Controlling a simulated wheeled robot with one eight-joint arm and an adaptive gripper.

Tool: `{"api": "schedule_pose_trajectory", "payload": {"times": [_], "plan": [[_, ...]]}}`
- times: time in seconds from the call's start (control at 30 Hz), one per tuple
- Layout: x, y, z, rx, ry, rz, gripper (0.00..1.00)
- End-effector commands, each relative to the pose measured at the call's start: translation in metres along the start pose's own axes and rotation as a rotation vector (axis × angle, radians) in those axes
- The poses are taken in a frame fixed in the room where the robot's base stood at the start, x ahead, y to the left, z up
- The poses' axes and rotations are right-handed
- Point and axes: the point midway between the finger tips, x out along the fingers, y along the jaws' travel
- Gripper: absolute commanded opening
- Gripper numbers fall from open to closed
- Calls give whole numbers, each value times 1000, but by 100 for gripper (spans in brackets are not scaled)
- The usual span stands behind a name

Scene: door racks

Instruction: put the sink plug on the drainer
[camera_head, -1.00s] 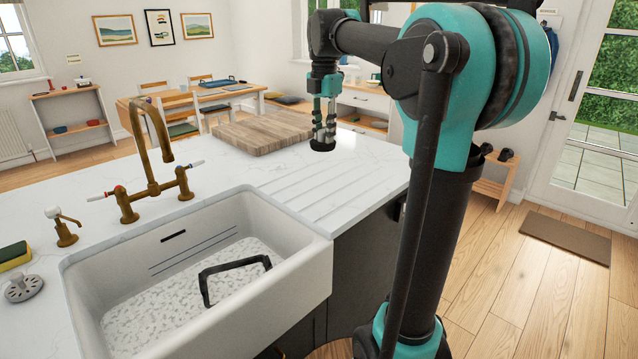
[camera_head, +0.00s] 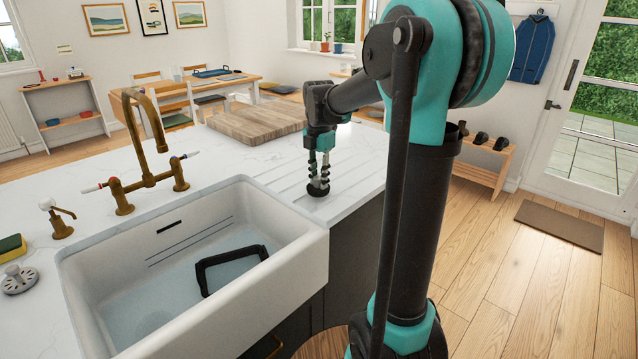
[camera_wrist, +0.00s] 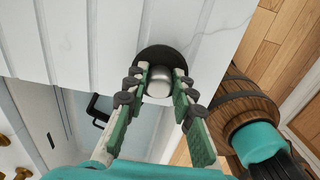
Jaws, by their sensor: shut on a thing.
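The sink plug (camera_wrist: 149,54) is a black disc with a rounded metal knob. My gripper (camera_wrist: 160,80) is shut on the knob, one ridged finger on each side. In the head view the plug (camera_head: 318,190) hangs flat under my gripper (camera_head: 318,172), over the front part of the drainer. The drainer (camera_head: 350,160) is the grooved white worktop right of the sink; its grooves also show in the wrist view (camera_wrist: 85,40). The plug is at or just above the surface; I cannot tell whether it touches.
The white sink (camera_head: 290,262) holds a black frame (camera_head: 232,268) and has a pale blue floor. A brass tap (camera_head: 150,150) stands behind it. A wooden board (camera_head: 258,124) lies beyond the drainer. A sponge (camera_head: 12,248) and metal strainer (camera_head: 19,280) lie at left.

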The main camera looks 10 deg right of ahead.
Motion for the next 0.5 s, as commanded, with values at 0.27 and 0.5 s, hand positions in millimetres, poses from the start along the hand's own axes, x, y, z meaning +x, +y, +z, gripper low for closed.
{"api": "schedule_pose_trajectory", "payload": {"times": [0.27, 0.5], "plan": [[16, 0, 0, 0, 0, 0, 0], [18, 0, 0, 0, 0, 0, 0]]}}
